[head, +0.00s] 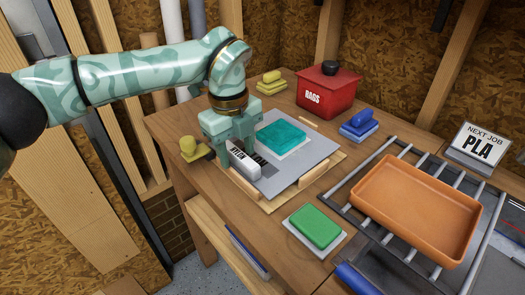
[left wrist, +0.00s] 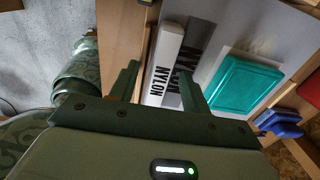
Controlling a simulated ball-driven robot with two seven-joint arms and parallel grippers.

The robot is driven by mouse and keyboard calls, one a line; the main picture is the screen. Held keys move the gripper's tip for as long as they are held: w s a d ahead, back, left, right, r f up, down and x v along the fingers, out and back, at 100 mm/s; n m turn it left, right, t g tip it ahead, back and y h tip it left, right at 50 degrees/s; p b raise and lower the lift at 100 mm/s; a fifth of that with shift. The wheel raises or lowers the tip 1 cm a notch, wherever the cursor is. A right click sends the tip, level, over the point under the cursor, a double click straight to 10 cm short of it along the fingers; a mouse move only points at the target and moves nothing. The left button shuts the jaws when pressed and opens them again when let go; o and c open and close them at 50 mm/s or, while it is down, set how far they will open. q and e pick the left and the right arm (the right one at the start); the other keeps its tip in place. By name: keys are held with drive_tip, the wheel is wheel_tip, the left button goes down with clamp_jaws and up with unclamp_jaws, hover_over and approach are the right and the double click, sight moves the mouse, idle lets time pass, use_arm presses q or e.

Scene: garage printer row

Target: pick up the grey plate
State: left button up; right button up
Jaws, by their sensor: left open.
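The grey plate (head: 290,174) lies flat on a wooden base on the bench and also shows in the left wrist view (left wrist: 232,22). A teal block (head: 281,134) on a pale sheet rests on it. A white bar marked NYLON (head: 243,160) is at its near left edge. My left gripper (head: 236,150) is over that edge, pointing down. In the left wrist view its fingers (left wrist: 160,85) are open, one on each side of the NYLON bar (left wrist: 166,62). I cannot tell whether they touch it. My right gripper is not in view.
A green block (head: 315,226) on a pale sheet lies in front. An orange tray (head: 416,208) sits on a rack at right. A red box (head: 327,88) and a blue-handled tool (head: 359,124) stand behind. A yellow-handled item (head: 194,149) is left of my gripper, near the bench edge.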

use_arm(q)
clamp_jaws()
drive_tip(key=shift+r, duration=0.1)
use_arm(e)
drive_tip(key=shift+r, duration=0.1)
